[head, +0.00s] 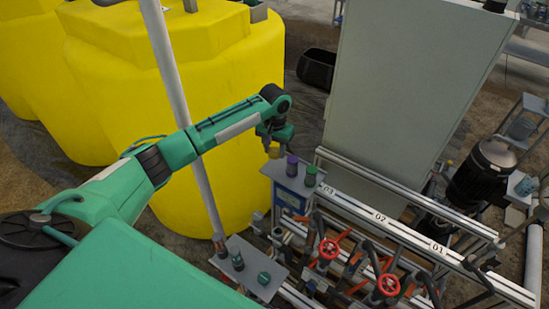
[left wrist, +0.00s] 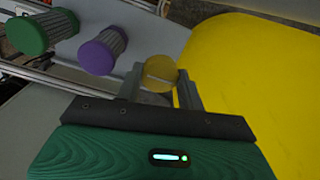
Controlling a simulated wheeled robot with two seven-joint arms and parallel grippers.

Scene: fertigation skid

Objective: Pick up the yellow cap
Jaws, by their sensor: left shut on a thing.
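The yellow cap (left wrist: 159,73) is round and sits between the two fingers of my left gripper (left wrist: 166,88) in the left wrist view. The gripper is shut on it. In the head view the cap (head: 273,152) shows small just below my left gripper (head: 274,146), in front of the big yellow tank. The cap is beside the left edge of the grey plate; whether it touches anything below it I cannot tell. My right gripper is in neither view.
A purple cap (head: 291,166) and a green cap (head: 310,176) stand on the grey plate (head: 279,172). Big yellow tanks (head: 225,75) are behind. A grey cabinet (head: 405,90) stands right. A pale pipe (head: 177,90) crosses near my arm. Red valve wheels (head: 328,249) are in front.

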